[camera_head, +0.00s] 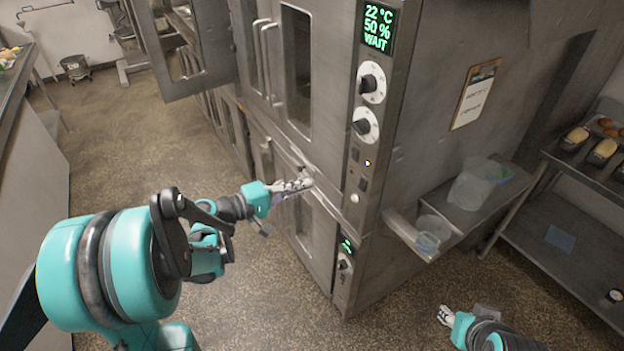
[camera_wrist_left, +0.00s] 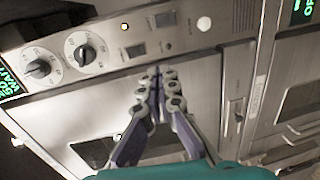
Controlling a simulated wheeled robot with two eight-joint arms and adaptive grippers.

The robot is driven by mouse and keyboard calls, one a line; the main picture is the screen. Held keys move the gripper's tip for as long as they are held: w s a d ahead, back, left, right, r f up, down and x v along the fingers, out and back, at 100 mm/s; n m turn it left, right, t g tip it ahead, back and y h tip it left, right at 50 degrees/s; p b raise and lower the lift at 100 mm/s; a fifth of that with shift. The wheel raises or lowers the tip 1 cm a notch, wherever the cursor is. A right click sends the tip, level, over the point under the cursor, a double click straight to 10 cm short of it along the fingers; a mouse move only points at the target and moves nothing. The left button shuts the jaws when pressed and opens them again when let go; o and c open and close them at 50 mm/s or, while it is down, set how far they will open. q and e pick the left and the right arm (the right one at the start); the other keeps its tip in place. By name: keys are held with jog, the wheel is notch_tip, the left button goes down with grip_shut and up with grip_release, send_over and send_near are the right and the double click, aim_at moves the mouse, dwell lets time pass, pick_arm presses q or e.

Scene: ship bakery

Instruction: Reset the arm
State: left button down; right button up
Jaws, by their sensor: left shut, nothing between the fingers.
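My left gripper (camera_head: 300,184) is in front of the steel oven (camera_head: 320,240), near the lower edge of its upper doors. In the left wrist view its two fingers (camera_wrist_left: 160,78) are together with nothing between them, close to the oven's control panel (camera_wrist_left: 190,38). I cannot tell whether the fingertips touch the oven. My right gripper (camera_head: 445,314) shows small at the bottom right of the head view, low over the floor and away from the oven. Whether its fingers are open or shut is not clear.
An oven door (camera_head: 190,50) stands open at the upper left. A wall shelf (camera_head: 470,215) with clear containers juts out right of the oven. A rack (camera_head: 565,210) with loaf tins stands at the far right. A counter (camera_head: 30,180) lines the left. Floor between is clear.

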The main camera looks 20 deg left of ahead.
pick_arm(q)
jog(key=shift+s+a, duration=0.1)
jog(key=shift+s, duration=0.05)
dwell(0.3)
jog(key=s+d+f+m+g+y+b, duration=0.3)
jog(key=s+d+f+m+g+y, duration=0.2)
jog(key=s+d+f, duration=0.35)
jog(key=s+a+f+m+y+b, duration=0.1)
jog(key=s+a+f+m+y, duration=0.1)
jog(key=s+m+y, duration=0.3)
jog(key=s+a, duration=0.1)
jog(key=s, duration=0.3)
jog(key=shift+s+g, duration=0.35)
jog(key=shift+g, duration=0.05)
jog(key=shift+f, duration=0.15)
dwell(0.6)
